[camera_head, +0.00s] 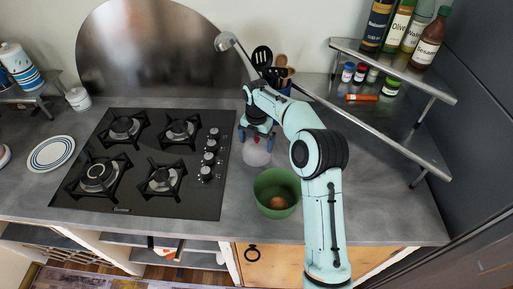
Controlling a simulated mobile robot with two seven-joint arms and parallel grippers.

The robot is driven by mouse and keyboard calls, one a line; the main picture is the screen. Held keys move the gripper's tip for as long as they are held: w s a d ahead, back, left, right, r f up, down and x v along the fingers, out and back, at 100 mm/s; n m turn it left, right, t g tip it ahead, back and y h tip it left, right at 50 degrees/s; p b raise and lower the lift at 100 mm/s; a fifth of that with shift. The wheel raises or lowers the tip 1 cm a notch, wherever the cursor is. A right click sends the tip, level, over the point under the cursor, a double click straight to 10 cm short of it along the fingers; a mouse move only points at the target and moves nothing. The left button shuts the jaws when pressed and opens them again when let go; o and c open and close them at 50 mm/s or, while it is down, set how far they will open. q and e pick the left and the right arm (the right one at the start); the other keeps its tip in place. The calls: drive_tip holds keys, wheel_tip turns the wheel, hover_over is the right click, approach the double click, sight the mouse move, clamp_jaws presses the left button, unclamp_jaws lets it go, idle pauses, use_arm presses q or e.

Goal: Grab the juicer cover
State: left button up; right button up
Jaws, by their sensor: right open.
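A pale, translucent rounded piece, which looks like the juicer cover (256,156), sits on the counter just right of the stove. My right gripper (257,139) is directly above it, pointing down, with its jaws open. The fingertips are near the top of the piece; I cannot tell whether they touch it. The gripper and wrist hide part of its top. My left gripper is not in view.
A green bowl (267,184) with a brown round item (279,203) inside stands in front of the cover. The black gas stove (140,160) is on the left. A metal shelf (400,70) with bottles and small jars is at the right. A utensil holder stands behind my gripper.

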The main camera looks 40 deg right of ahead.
wheel_tip(320, 180, down, 3)
drive_tip(key=shift+s+r, duration=0.15)
drive_tip(key=c, duration=0.7)
drive_tip(key=shift+r, duration=0.1)
